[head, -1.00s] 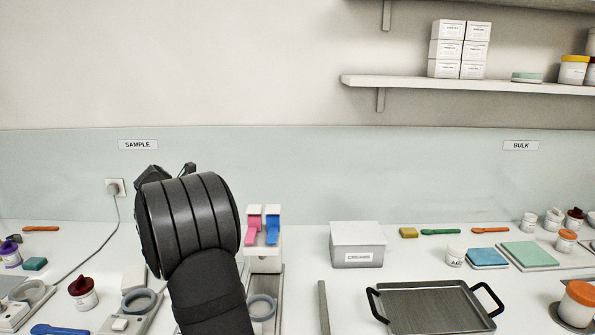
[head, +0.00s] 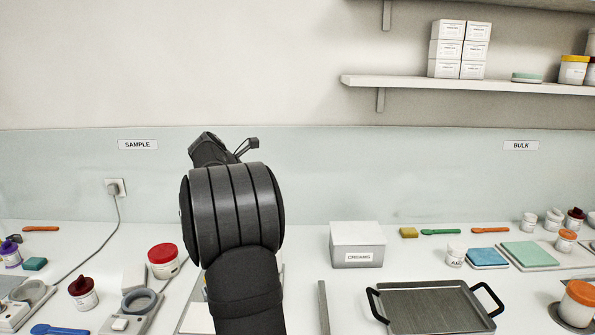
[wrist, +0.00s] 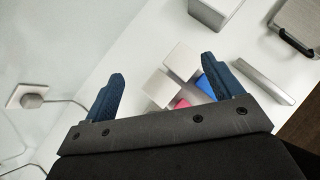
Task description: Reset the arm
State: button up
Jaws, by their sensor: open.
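My arm rises in the middle-left of the head view and hides part of the bench behind it. My gripper (wrist: 157,92) shows in the wrist view with its two blue fingers spread wide and nothing between them in its grip. Below and beyond the fingers is the white stand with a pink lever (wrist: 181,104) and a blue lever (wrist: 206,86). In the head view my arm covers that stand. The fingertips do not show in the head view.
A white creams box (head: 357,246) and a metal tray (head: 433,306) with black handles stand right of my arm. A red-lidded jar (head: 163,261) stands left of it. A shelf (head: 470,84) hangs at upper right. The air before the wall is clear.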

jog(key=s+d+f+m+g, duration=0.1)
jog(key=s+d+f, duration=0.1)
jog(key=d, duration=0.7)
jog(key=s+d+f+m+h, duration=0.1)
jog(key=s+d, duration=0.3)
jog(key=d, duration=0.5)
jog(key=shift+f+m+g+h, duration=0.3)
jog(key=shift+f+m+g, duration=0.15)
jog(key=shift+f, duration=0.4)
jog(key=shift+o, duration=0.4)
jog(key=shift+d, duration=0.1)
